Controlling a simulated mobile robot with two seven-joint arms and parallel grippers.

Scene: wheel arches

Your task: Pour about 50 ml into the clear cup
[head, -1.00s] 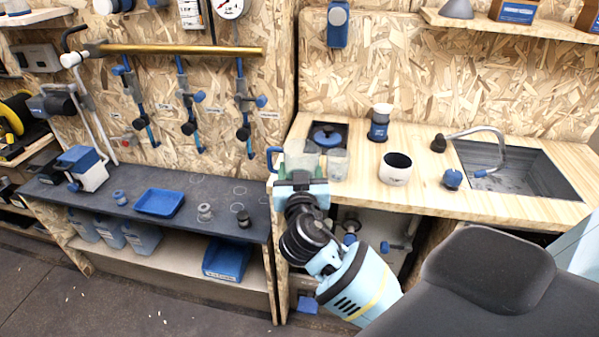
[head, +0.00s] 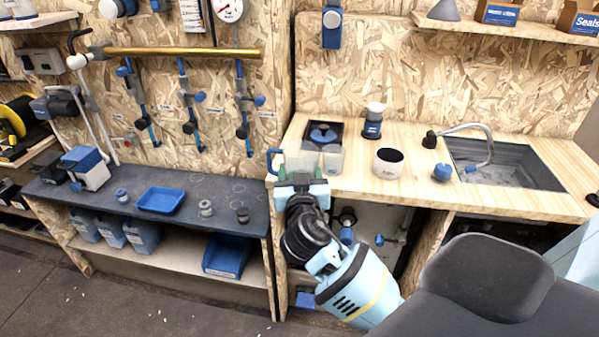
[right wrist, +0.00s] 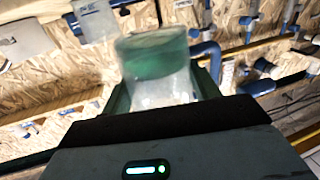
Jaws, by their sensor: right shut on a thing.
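My right gripper (head: 300,184) is shut on a translucent jug (head: 300,162) with a blue handle (head: 273,160). It is in front of the wooden counter's left end. In the right wrist view the jug (right wrist: 160,85) is between the fingers (right wrist: 165,95), with green-tinted contents or a green band near its far end; its level cannot be read. A clear cup (head: 333,160) shows just right of the jug in the head view, partly overlapped by it. I cannot tell whether they touch. My left gripper is not in view.
A dark bench (head: 105,205) at left holds a blue tray (head: 161,200) and small weights.

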